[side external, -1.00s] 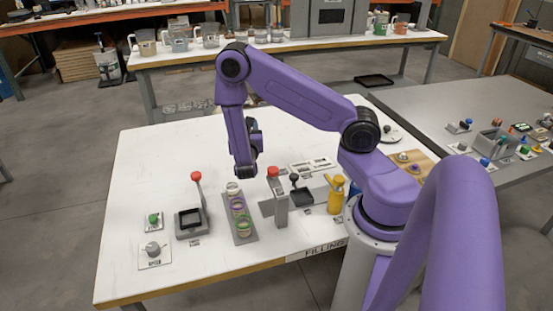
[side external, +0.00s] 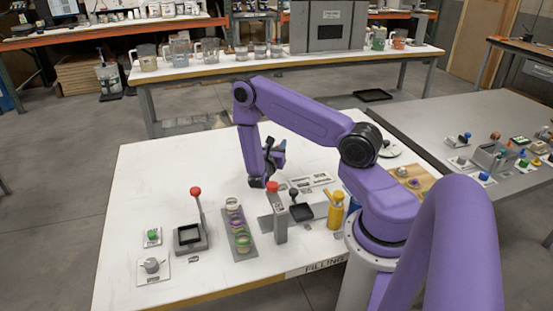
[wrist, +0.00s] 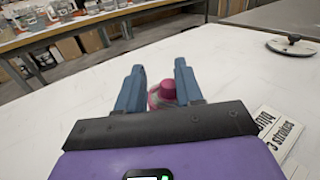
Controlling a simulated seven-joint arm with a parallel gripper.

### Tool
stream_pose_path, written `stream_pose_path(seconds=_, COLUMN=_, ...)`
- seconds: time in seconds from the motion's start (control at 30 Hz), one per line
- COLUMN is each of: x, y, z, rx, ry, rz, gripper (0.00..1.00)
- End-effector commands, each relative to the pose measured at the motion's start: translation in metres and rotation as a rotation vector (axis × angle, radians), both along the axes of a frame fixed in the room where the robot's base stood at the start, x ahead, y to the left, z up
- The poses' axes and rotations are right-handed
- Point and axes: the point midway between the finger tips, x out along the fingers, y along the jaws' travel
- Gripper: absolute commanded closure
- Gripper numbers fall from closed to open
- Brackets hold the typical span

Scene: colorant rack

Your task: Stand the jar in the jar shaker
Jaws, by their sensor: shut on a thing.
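My gripper (wrist: 160,72) points level across the white table, its two blue-grey fingers on either side of a jar with a magenta lid (wrist: 166,89). It is shut on this jar, whose lower part is largely hidden by the gripper body. In the side view my gripper (side external: 278,150) is above the far part of the table, behind the grey column with the red top; the jar is too small to tell there. A grey stand with a dark square frame and a red-knobbed lever (side external: 190,236) is at the front left; I cannot tell whether it is the jar shaker.
A grey rack with several coloured rings (side external: 243,246), a grey column with a red top (side external: 279,218) and a yellow bottle (side external: 336,210) stand along the front. A green button (side external: 152,235) and a dial (side external: 151,266) are at the left. The back left tabletop is clear.

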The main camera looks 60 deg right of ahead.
Motion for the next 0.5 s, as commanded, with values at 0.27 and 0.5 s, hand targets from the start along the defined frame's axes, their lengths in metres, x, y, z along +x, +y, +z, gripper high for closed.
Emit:
stream_pose_path(seconds=0.27, x=0.000, y=0.000, z=-0.023, rx=0.000, ry=0.001, rz=0.001, gripper=1.00)
stream_pose_path(seconds=0.5, x=0.000, y=0.001, z=-0.046, rx=0.000, ry=0.000, rz=0.001, gripper=1.00)
